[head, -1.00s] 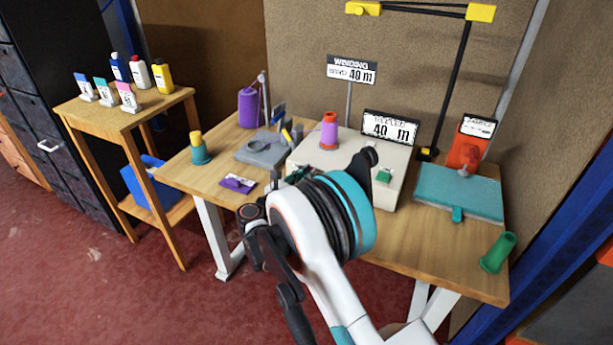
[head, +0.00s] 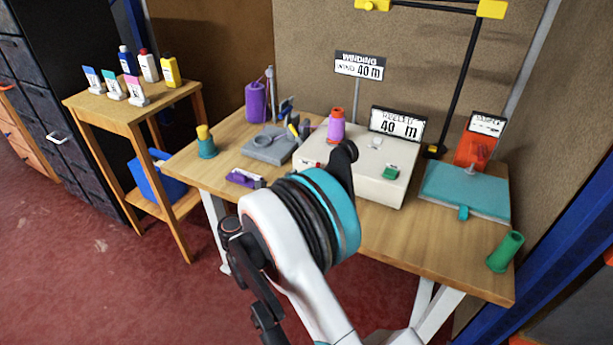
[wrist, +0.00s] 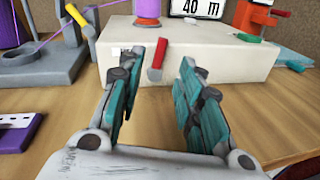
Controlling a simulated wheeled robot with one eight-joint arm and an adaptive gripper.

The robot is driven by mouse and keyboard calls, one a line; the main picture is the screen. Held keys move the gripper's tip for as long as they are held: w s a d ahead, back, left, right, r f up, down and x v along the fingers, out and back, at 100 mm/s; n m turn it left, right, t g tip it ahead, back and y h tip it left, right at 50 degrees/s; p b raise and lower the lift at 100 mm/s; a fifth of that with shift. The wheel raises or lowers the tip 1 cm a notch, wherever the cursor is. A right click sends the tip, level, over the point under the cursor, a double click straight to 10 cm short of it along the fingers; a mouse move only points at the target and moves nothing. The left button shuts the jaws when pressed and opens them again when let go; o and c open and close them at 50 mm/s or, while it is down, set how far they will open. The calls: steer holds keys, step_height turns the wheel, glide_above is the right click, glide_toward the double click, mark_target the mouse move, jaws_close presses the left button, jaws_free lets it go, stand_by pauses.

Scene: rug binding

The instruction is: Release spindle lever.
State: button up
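The winding machine (head: 350,165) is a cream box on the table with a purple spool (head: 336,125) upright on its top. It also shows in the wrist view (wrist: 220,60). A short red lever (wrist: 157,60) sticks out of its front face and leans slightly; I take it for the spindle lever. My gripper (wrist: 163,65) is open and empty in the wrist view. Its two teal-padded fingers stand on either side of the lever in the picture, and the lever appears beyond the fingertips; I cannot tell the exact gap. In the head view my arm hides most of the gripper.
A grey stand (head: 268,147) with a yellow-tipped part is left of the machine. A purple-and-white item (head: 245,178) lies in front of it. A teal slab (head: 465,190) and a green cylinder (head: 505,252) are at right. The display (head: 397,124) reads 40 m.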

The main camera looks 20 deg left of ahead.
steer(key=shift+v, duration=2.05)
